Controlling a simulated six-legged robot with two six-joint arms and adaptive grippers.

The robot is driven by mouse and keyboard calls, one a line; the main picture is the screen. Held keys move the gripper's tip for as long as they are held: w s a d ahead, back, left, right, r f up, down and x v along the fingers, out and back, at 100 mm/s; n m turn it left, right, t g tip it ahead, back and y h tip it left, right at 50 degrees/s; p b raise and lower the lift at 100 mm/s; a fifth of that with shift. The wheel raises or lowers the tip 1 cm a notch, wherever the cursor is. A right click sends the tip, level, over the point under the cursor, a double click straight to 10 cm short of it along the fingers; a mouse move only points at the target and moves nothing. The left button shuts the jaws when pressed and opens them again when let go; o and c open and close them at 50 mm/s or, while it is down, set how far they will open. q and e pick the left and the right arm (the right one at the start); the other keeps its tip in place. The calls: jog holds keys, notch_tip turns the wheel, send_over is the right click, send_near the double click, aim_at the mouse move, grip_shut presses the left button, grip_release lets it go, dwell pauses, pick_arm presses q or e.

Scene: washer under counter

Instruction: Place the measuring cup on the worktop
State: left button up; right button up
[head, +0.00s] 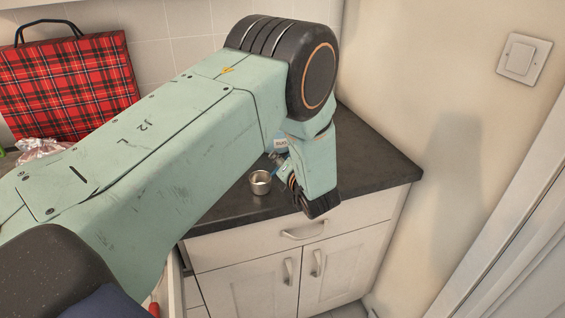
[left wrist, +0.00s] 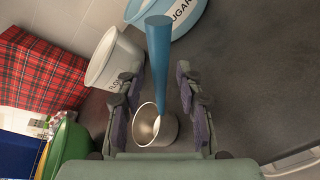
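The measuring cup (left wrist: 145,127) is a small metal cup with a blue handle (left wrist: 160,60). In the head view the cup (head: 260,183) appears to stand on the dark worktop (head: 375,165), near its front edge. My left gripper (left wrist: 165,105) is over the cup, with its two purple-padded fingers apart on either side of the handle. Gaps show between the fingers and the handle, so it looks open. In the head view my left gripper (head: 280,166) is partly hidden behind my arm. My right gripper is not in view.
A white flour container (left wrist: 113,60) and a blue sugar container (left wrist: 187,15) stand behind the cup. A red tartan bag (head: 70,85) is at the back left. A green bowl (left wrist: 70,145) lies left of the gripper. The worktop's right part is clear.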

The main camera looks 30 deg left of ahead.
pick_arm(q)
jog(key=shift+r, duration=0.1)
jog(key=p+v, duration=0.8)
jog(key=v, duration=0.4)
dwell(0.4)
jog(key=shift+d, duration=0.1)
jog(key=s+a+f+m+g+h, duration=0.1)
jog(key=s+f+m+g+h, duration=0.15)
jog(key=s+f+m, duration=0.6)
jog(key=s+a+f+m+g+h, duration=0.1)
jog(key=s+f+m+h, duration=0.4)
jog(key=m, duration=0.7)
jog(key=s+d+m+g+h, duration=0.2)
jog(key=s+m+g, duration=0.1)
jog(key=s+m, duration=0.5)
jog(key=s+d+m+g+h, duration=0.2)
jog(key=s+m, duration=0.6)
jog(key=s, duration=0.6)
jog(key=shift+s+d+g, duration=0.3)
jog(key=shift+d+g, duration=0.25)
jog(key=shift+d, duration=0.3)
